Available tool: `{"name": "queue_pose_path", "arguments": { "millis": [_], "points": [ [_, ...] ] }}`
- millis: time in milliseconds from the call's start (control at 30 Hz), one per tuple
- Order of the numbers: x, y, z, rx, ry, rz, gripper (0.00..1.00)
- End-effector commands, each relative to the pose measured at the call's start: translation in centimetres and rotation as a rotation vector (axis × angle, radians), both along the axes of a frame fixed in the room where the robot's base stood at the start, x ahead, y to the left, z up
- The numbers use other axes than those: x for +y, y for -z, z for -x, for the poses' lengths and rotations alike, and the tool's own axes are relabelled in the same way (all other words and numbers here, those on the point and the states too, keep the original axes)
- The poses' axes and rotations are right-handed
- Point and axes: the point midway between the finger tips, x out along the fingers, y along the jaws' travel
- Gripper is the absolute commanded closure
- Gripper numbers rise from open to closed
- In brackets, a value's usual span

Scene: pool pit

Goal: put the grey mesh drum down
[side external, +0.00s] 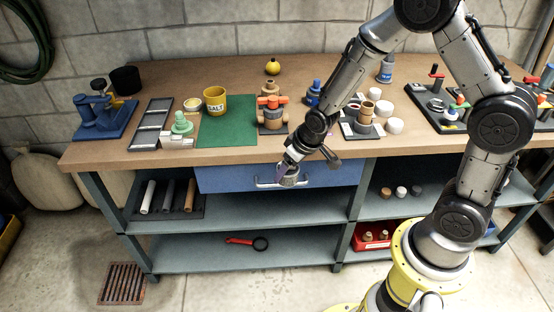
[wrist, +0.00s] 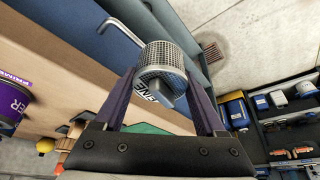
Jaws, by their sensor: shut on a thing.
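The grey mesh drum (wrist: 166,60) is between the two purple fingers of my gripper (wrist: 165,82) in the wrist view. Its mesh side and grey end show, with part of a lettered label beside a dark block. In the side view my gripper (side external: 286,168) is shut on the drum (side external: 290,180), which hangs in front of the bench's blue drawer (side external: 222,178), just below the worktop edge. The drum appears clear of the bench; whether it touches the drawer handle (side external: 262,184) cannot be told.
A purple-labelled tin (wrist: 12,100) shows in the wrist view. The lower shelf (side external: 200,245) is mostly bare.

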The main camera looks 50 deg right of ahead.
Motion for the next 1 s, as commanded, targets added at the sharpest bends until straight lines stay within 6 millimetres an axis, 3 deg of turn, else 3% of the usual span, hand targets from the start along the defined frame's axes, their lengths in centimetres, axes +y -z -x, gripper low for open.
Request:
{"name": "queue_pose_path", "arguments": {
  "millis": [1000],
  "points": [
    [-0.18, 0.12, 0.83, -0.003, 0.032, 0.001, 0.83]
  ]
}}
